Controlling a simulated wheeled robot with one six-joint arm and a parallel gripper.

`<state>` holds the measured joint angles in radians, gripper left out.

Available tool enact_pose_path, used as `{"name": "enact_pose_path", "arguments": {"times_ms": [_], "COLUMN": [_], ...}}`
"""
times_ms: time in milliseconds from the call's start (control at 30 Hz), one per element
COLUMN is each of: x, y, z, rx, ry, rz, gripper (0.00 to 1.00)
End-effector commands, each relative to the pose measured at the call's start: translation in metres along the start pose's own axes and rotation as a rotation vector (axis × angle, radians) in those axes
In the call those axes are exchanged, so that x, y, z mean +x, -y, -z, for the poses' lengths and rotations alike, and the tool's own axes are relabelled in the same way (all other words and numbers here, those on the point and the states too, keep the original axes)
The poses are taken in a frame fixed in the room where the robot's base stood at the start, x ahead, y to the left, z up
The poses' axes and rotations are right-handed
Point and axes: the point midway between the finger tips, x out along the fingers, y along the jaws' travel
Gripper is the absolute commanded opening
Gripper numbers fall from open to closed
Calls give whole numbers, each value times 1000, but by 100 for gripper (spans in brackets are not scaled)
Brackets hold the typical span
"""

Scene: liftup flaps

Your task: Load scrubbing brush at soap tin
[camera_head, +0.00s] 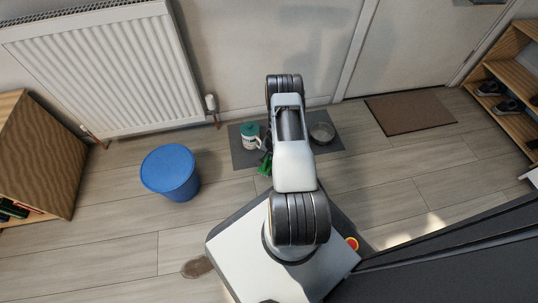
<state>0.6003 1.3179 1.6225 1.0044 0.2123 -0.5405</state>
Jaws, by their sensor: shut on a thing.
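A white tin with a teal top (250,136), probably the soap tin, stands on a dark grey mat (243,160) near the back wall. A small green thing (265,164), probably the scrubbing brush, shows just in front of the tin, at the left edge of my arm. My gripper (267,148) is mostly hidden behind my arm; only a dark part shows by the green thing, and it is shut on it. Whether the brush touches the tin or its bristles are loaded cannot be told.
A metal bowl (321,133) sits at the mat's right end. A blue bucket (170,172) stands left of the mat, below a white radiator (105,75). A brown puddle (197,268) lies on the floor. A brown doormat (410,113) and shoe shelf (510,75) are at right.

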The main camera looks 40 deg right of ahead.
Motion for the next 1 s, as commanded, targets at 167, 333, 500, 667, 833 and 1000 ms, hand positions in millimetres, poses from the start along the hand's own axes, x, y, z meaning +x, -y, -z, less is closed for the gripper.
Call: {"name": "enact_pose_path", "arguments": {"times_ms": [167,333,500,667,833,1000], "x": [0,0,0,2,4,6], "y": [0,0,0,0,0,-1], "z": [0,0,0,0,1,1], "rx": [0,0,0,0,0,0], "ry": [0,0,0,0,-1,-1], "rz": [0,0,0,0,1,1], "gripper": [0,0,0,0,0,0]}}
